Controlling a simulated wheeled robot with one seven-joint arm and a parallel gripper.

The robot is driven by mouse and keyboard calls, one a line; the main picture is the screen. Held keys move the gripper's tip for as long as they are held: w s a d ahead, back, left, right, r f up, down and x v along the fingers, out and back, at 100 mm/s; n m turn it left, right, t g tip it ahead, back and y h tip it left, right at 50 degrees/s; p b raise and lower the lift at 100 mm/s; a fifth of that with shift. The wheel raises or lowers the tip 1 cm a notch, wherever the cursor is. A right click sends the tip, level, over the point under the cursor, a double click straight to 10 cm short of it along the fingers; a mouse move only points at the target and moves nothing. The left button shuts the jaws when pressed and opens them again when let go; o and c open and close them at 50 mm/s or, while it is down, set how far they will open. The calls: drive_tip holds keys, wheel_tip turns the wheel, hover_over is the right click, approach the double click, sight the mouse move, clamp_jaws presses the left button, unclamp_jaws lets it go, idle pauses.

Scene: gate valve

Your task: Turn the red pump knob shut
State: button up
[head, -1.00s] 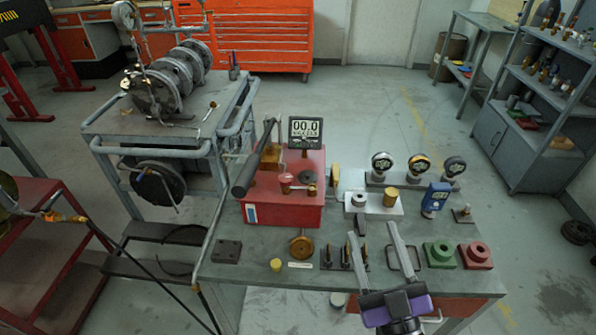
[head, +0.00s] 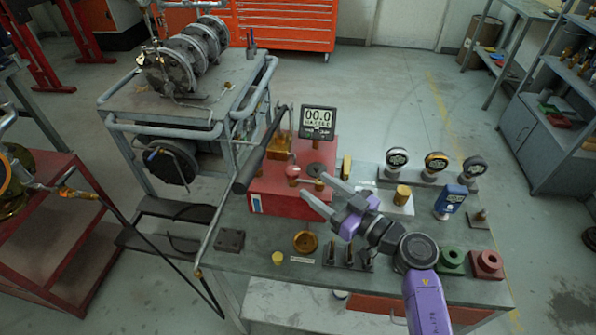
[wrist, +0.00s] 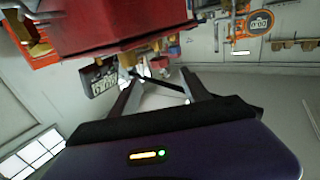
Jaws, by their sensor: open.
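The red pump (head: 265,203) stands on the bench, and its red front also fills the top of the tilted wrist view (wrist: 100,28). A small red knob (head: 292,171) sits on top of the pump, left of a dark round cap (head: 317,170). My gripper (head: 314,188) is open, its two grey fingers pointing left at the pump's right front side. The fingertips overlap the pump's edge in the head view; contact cannot be told. Nothing shows between the fingers. The knob is not clearly seen in the wrist view.
A digital display (head: 318,121) stands behind the pump, and a black lever handle (head: 250,170) leans at its left. Several gauges (head: 397,160) stand at the right. A brass round part (head: 305,242) lies in front. Green (head: 451,261) and red blocks (head: 487,264) sit front right.

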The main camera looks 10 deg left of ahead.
sight(297, 173)
drive_tip(key=b+x, duration=0.1)
drive_tip(key=x, duration=0.6)
drive_tip(key=shift+w+a, duration=0.2)
drive_tip(key=shift+a, duration=0.1)
clamp_jaws()
drive_tip(key=shift+r, duration=0.1)
